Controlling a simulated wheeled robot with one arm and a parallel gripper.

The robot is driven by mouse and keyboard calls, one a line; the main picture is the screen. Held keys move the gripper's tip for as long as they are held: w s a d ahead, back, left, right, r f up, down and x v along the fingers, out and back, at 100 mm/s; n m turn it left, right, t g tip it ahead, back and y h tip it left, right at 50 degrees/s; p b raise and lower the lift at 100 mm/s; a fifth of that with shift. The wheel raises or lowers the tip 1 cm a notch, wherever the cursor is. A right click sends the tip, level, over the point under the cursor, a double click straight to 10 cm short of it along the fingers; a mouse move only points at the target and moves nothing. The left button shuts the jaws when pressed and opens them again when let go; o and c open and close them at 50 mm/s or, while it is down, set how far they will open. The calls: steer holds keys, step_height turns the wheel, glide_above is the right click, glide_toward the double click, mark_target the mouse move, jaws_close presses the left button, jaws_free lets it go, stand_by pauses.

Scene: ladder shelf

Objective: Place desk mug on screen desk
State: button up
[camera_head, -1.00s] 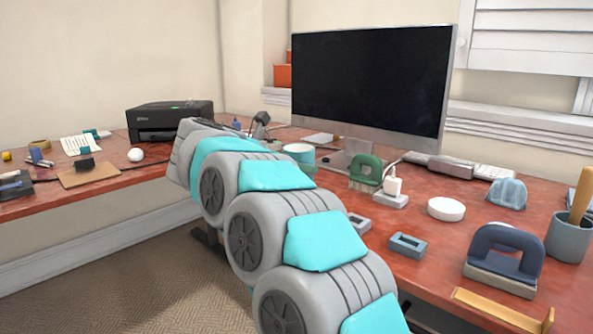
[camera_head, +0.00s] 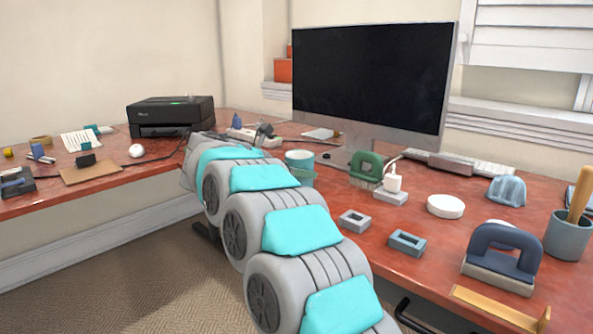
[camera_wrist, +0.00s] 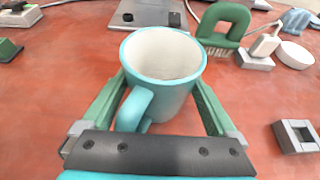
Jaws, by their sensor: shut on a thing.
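The desk mug (camera_wrist: 170,85) is teal outside and white inside, with its handle toward my wrist. In the wrist view it is upright between the two green fingers of my gripper (camera_wrist: 160,100), which is shut on it. The mug also shows in the head view (camera_head: 299,160), just beyond my arm. The screen desk (camera_head: 345,252) has a reddish-brown top and carries a large monitor (camera_head: 370,78). The mug is over this desk top; I cannot tell whether its base touches it.
Near the mug are a green-handled brush (camera_head: 365,168), a charger on a grey block (camera_head: 392,188), a white round disc (camera_head: 445,206) and small grey frames (camera_head: 355,221). The monitor's foot (camera_wrist: 150,14) lies beyond the mug. Bare desk top shows left of the mug.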

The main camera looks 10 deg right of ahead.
steer(key=shift+f+b, duration=0.25)
steer(key=shift+b, duration=0.1)
steer(key=o, duration=1.4)
steer(key=shift+c, duration=0.2)
steer(key=shift+r, duration=0.1)
steer(key=shift+r+p, duration=0.2)
steer(key=shift+p, duration=0.15)
steer(key=b+v, duration=0.1)
steer(key=v, duration=1.1)
steer(key=shift+r, duration=0.1)
